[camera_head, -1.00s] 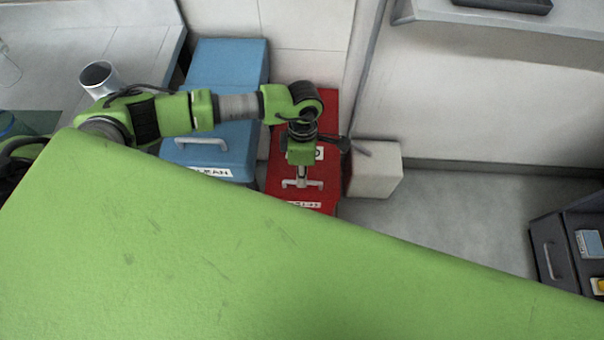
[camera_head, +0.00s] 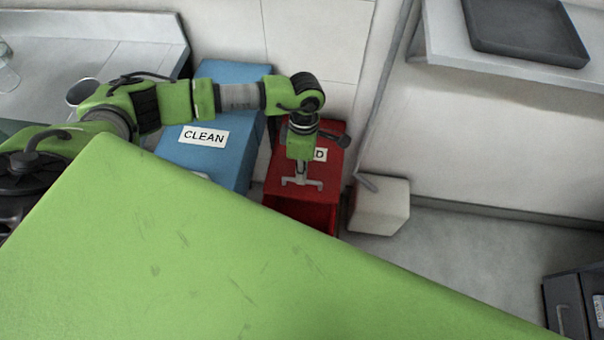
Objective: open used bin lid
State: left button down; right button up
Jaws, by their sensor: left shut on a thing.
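The red used bin has a red lid (camera_head: 325,171) with a white label, of which only a final D shows. My left gripper (camera_head: 301,172) comes down over the lid and is shut on its light grey handle (camera_head: 302,183). The lid's front edge looks raised, with a darker red gap (camera_head: 310,214) showing below it. The bin's lower front is hidden behind my green body. My right gripper is not in view.
A blue bin (camera_head: 246,160) labelled CLEAN stands to the left, under my left arm. A pale box (camera_head: 383,207) stands on the floor to the right. A shelf with a dark tray (camera_head: 525,28) is at upper right. A dark unit (camera_head: 575,305) stands at lower right; floor between is clear.

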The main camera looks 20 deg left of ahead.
pick_arm(q)
jog(key=shift+w+f, duration=0.15)
jog(key=shift+f, duration=0.1)
jog(key=shift+s, duration=0.2)
jog(key=c, duration=2.3)
grip_release()
jog(key=shift+s+r, duration=0.1)
jog(key=shift+o, duration=0.7)
jog(key=shift+w, duration=0.2)
jog(key=shift+r, duration=0.25)
notch_tip(320, 180, up, 11)
jog(key=w, duration=0.2)
jog(key=shift+a+r, duration=0.15)
jog(key=shift+a, duration=0.15)
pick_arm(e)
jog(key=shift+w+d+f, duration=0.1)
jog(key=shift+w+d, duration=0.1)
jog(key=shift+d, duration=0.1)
